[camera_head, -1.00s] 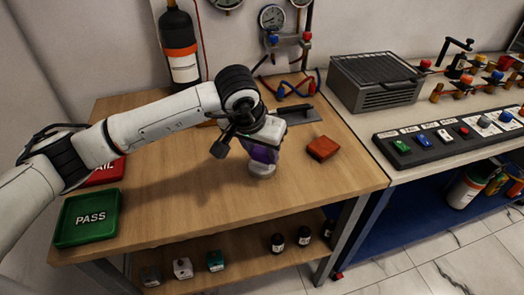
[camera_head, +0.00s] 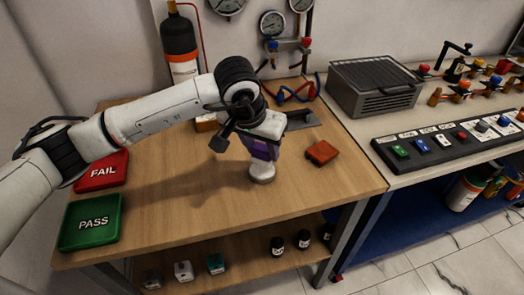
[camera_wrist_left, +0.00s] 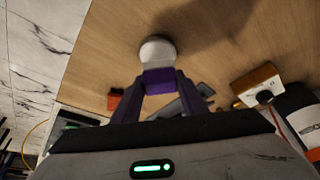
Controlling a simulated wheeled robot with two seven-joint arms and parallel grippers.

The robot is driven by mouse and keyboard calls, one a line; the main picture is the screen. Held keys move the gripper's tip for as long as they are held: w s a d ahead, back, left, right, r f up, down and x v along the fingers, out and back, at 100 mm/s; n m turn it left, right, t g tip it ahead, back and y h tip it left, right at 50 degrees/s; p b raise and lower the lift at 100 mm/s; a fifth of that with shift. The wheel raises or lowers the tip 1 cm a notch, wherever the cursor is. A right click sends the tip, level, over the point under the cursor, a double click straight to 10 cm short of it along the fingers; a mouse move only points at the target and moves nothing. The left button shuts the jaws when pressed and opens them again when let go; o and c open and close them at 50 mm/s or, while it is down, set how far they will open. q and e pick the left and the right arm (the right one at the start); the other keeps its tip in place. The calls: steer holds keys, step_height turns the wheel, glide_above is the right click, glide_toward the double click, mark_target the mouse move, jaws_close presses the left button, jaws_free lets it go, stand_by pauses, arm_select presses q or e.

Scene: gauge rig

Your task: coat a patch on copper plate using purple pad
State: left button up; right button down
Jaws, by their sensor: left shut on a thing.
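My left gripper (camera_head: 262,150) points down over the wooden bench and is shut on the purple pad (camera_wrist_left: 158,80). The pad shows as a purple block between the fingertips in the left wrist view, with a white round end (camera_wrist_left: 157,50) beyond it. In the head view this pale round end (camera_head: 262,173) is low at the bench top; I cannot tell whether it touches. I cannot make out a copper plate for certain. A flat orange-red block (camera_head: 322,152) lies on the bench right of the gripper. My right gripper is not in view.
A grey flat plate (camera_head: 302,119) lies behind the gripper, partly hidden. Green PASS (camera_head: 90,222) and red FAIL (camera_head: 103,171) trays are at the left. A black bottle (camera_head: 178,40) stands at the back. The bench front (camera_head: 200,205) is clear.

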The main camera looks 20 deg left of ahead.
mark_target(262, 147)
arm_select(q)
steer(key=shift+r+p, duration=0.75)
steer(key=shift+r, duration=1.2)
